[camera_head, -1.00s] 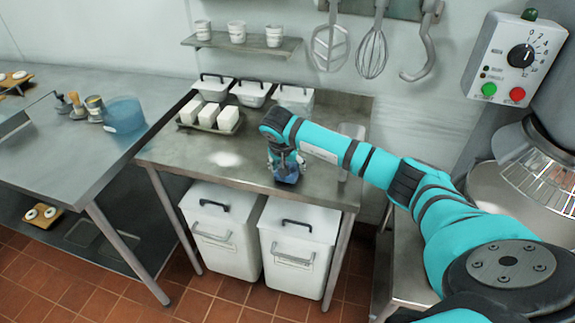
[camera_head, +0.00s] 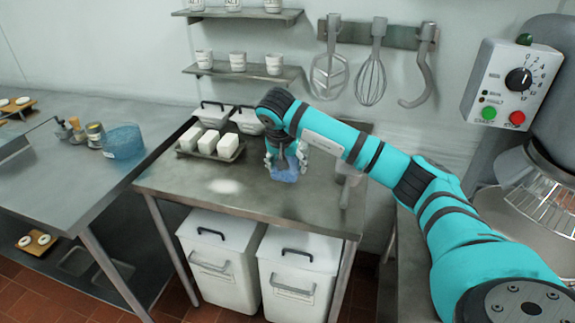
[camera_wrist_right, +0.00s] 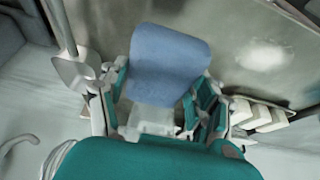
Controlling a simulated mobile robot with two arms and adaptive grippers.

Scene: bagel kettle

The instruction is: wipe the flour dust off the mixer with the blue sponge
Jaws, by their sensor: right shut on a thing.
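The blue sponge (camera_head: 287,172) is held by my right gripper (camera_head: 286,158) above the middle steel table. In the right wrist view the sponge (camera_wrist_right: 168,62) sits between the two fingers of my right gripper (camera_wrist_right: 160,100). The mixer (camera_head: 553,75) stands at the right, grey, with a control box (camera_head: 513,82) carrying a dial, a green button and a red button. Its wire guard and bowl (camera_head: 535,215) show below, partly cut off by the frame. I cannot make out flour dust on it. My left gripper is in no view.
A steel table (camera_head: 255,203) has a pale patch (camera_head: 223,187) on top, a tray of white blocks (camera_head: 211,153) and lidded tubs (camera_head: 247,121). White bins (camera_head: 220,243) stand below. A whisk (camera_head: 371,80) and other tools hang on the wall. A scoop (camera_head: 347,175) is right of my gripper.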

